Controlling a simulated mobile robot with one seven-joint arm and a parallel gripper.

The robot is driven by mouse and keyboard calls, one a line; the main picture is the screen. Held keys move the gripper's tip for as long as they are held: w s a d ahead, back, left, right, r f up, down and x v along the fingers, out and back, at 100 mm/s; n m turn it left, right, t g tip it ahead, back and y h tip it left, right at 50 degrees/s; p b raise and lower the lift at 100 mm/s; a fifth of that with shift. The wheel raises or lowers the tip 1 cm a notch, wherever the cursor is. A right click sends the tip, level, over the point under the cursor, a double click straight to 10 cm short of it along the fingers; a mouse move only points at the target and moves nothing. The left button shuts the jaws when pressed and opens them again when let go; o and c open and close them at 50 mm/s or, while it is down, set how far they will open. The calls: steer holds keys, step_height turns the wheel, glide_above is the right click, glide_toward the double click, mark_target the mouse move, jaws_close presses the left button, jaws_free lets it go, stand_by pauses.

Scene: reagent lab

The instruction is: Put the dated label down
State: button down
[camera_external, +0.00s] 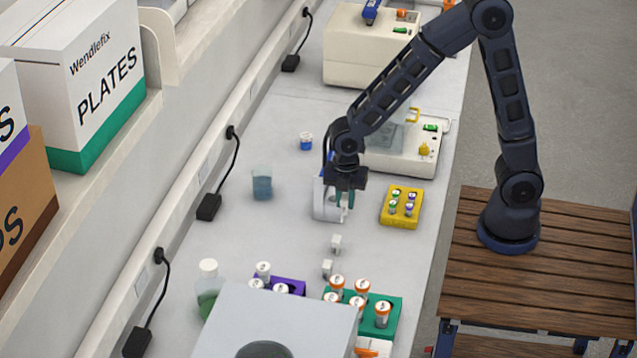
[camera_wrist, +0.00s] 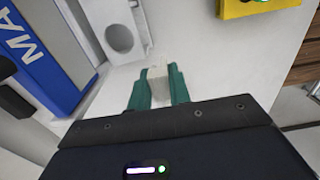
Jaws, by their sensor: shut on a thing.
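My gripper (camera_external: 344,203) is shut on a small whitish piece, which I take to be the dated label (camera_wrist: 158,86). In the wrist view the piece sits between the two green fingers (camera_wrist: 158,92). In the external view the gripper is low over the bench, right beside a white holder (camera_external: 325,205). That holder shows a round opening in the wrist view (camera_wrist: 119,37). I cannot tell whether the held piece touches the bench. No writing on it is readable.
Two small whitish blocks (camera_external: 336,243) (camera_external: 327,268) stand on the bench in front. A yellow rack with vials (camera_external: 401,222) is to the right, a blue beaker (camera_external: 262,186) to the left. Green (camera_external: 393,322) and purple (camera_external: 296,285) racks stand nearer the camera.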

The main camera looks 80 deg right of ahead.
steer(key=shift+f, duration=2.85)
steer(key=shift+f, duration=0.2)
steer(key=c, duration=1.3)
jaws_free()
steer(key=shift+r, duration=0.1)
